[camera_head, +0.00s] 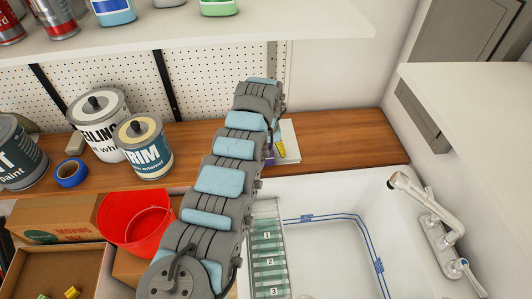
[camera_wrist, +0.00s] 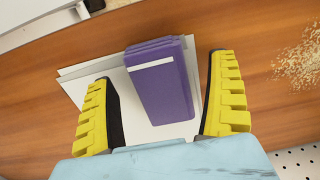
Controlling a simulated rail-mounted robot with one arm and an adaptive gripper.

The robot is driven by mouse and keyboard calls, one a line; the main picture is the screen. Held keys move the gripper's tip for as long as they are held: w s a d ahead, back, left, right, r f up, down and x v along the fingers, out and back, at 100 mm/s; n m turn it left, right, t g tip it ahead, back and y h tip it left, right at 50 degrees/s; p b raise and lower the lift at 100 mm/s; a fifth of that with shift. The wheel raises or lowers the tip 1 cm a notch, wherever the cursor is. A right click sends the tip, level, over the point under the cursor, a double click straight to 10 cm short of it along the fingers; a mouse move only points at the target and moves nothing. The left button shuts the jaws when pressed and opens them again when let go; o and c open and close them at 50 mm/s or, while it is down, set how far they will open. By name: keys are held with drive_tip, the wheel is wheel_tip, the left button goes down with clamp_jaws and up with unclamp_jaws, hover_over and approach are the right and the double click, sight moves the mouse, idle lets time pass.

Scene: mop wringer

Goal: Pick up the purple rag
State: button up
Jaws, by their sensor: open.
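The purple rag (camera_wrist: 166,92) is a folded purple block with a white stripe, lying on a white sheet or pad (camera_wrist: 75,72) on the wooden counter. In the wrist view my gripper (camera_wrist: 161,70) is open, with one yellow finger on each side of the rag and a gap on both sides. I cannot tell how far above the rag the fingers are. In the head view my arm hides most of the rag, and only a bit of yellow finger shows at my gripper (camera_head: 281,148).
Paint cans (camera_head: 143,147) and blue tape (camera_head: 70,173) stand on the wooden counter (camera_head: 345,145) to the left. A red bucket (camera_head: 135,222) is below. A white sink (camera_head: 330,240) with a faucet (camera_head: 430,210) is at right. A shelf (camera_head: 300,30) overhangs. Crumbs (camera_wrist: 303,60) lie beside the rag.

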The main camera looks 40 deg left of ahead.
drive_tip(key=shift+f, duration=0.55)
drive_tip(key=c, duration=1.1)
drive_tip(key=shift+r, duration=0.15)
